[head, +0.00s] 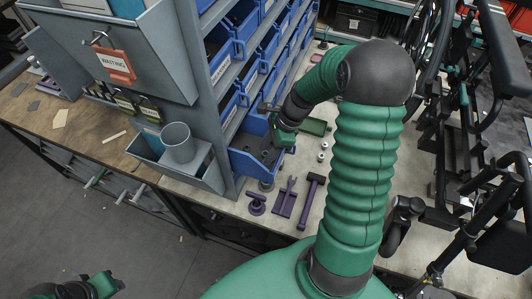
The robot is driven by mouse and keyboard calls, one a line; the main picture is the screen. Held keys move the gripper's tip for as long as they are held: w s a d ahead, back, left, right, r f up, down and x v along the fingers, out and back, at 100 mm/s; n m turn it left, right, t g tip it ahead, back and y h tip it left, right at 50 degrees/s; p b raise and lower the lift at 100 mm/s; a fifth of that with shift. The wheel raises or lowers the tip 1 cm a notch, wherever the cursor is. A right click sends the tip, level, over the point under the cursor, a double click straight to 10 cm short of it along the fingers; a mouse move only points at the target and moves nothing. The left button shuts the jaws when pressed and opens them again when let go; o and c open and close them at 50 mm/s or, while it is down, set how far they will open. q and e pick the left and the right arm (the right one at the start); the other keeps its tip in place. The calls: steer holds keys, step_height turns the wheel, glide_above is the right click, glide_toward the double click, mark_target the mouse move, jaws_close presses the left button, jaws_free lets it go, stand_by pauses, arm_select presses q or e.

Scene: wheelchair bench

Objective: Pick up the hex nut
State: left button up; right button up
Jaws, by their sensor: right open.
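Several small dark pieces lie in the open blue bin (246,165) at the bottom of the rack; they may be hex nuts, but they are too small to tell. Small pale metal pieces (322,147) lie on the bench to the right of the bin, also too small to name surely. My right gripper (273,122) is open above the back of this bin, apart from the pieces as far as I can see. Its wrist hides part of the rack. My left gripper (98,287) is at the bottom left, over the floor, far from the bin; its jaws are unclear.
The rack of blue bins (236,75) rises close to my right gripper. Purple tools (287,197) and a green tray (315,126) lie on the bench. A grey cup (178,142) stands in a holder at the left. A wheelchair frame (478,120) fills the right.

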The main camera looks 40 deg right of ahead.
steer(key=shift+a, duration=0.1)
jaws_close()
stand_by(0.3)
